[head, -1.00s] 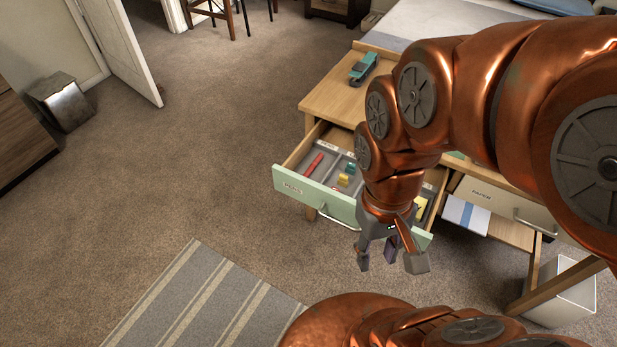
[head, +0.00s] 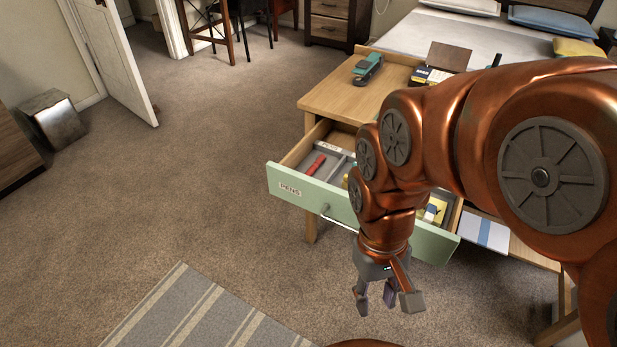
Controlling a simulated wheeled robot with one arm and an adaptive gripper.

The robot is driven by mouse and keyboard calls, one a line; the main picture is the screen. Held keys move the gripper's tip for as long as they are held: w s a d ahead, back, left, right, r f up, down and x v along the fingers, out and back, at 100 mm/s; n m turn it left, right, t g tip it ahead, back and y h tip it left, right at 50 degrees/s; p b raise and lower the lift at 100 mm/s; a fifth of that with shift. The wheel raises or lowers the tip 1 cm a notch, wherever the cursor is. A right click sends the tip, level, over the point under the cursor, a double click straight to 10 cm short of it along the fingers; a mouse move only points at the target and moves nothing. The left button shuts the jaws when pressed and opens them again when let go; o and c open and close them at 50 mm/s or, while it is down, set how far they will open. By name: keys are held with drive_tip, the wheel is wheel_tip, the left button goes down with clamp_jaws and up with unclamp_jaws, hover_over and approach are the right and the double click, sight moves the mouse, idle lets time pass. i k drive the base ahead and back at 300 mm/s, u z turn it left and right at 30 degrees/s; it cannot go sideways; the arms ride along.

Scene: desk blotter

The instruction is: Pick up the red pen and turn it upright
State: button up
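The red pen (head: 316,165) lies flat in the left compartment of the open drawer (head: 296,189), whose green front carries a label reading "PENS". My gripper (head: 385,301) hangs in front of the drawer, to the right of the pen and nearer to me. Its fingers point down and are spread apart, with nothing between them. My arm hides the middle of the drawer.
The wooden desk (head: 337,98) bears a teal stapler (head: 367,69) and a dark brown upright object (head: 449,57). A yellow item (head: 433,210) lies in the drawer's right part. A striped rug (head: 190,310) lies at lower left. The carpet left of the drawer is clear.

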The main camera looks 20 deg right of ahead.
sight(312, 168)
drive_tip(key=u, duration=0.8)
drive_tip(key=k, duration=1)
drive_tip(key=u, duration=1.45)
drive_tip(key=i, duration=1.85)
drive_tip(key=z, duration=1)
drive_tip(key=i, duration=1.05)
drive_tip(key=z, duration=1.7)
drive_tip(key=i, duration=0.55)
drive_tip(key=z, duration=0.4)
